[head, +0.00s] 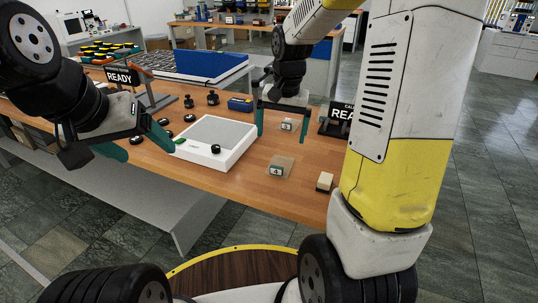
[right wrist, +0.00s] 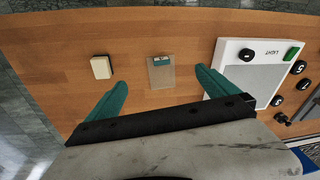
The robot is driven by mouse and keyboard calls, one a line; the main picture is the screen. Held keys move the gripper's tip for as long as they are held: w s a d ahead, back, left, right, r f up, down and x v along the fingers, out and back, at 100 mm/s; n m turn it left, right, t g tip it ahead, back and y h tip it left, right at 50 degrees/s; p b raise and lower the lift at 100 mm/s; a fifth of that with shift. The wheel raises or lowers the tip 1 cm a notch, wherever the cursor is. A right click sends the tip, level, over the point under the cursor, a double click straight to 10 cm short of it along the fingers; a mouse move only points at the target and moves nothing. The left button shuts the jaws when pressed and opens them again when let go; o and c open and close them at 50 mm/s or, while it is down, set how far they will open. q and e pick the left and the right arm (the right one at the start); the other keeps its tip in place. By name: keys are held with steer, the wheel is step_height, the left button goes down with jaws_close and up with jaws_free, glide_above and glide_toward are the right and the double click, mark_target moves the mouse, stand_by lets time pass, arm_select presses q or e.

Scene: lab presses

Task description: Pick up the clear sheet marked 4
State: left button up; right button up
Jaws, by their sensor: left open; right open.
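A small clear sheet (head: 284,162) lies flat on the wooden bench, right of the white light box. Its green label looks like a 4, though it is tiny. It also shows in the right wrist view (right wrist: 161,76), ahead of and between the fingers. A second labelled sheet (head: 289,124) lies farther back; its mark is too small to read. My right gripper (head: 282,137) is open and empty above the bench, beyond the nearer sheet. It also shows in the right wrist view (right wrist: 160,95). My left gripper (head: 150,151) is open and empty at the light box's left.
The light box (head: 236,158) has a dark knob (head: 215,149) on its frame. A pale block (head: 324,181) lies right of the nearer sheet, close to the bench edge. Dark weights (head: 212,98) and a blue box (head: 240,104) stand behind. A READY sign (head: 340,113) stands at right.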

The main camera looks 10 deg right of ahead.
steer(key=m+g, duration=0.2)
glide_toward(280, 163)
steer(key=s+a, duration=0.2)
steer(key=s, duration=0.3)
steer(key=f, duration=0.7)
steer(key=shift+a+f, duration=0.15)
steer(key=shift+a, duration=0.05)
steer(key=shift+c, duration=0.2)
steer(key=c, duration=1.4)
steer(key=shift+c, duration=0.4)
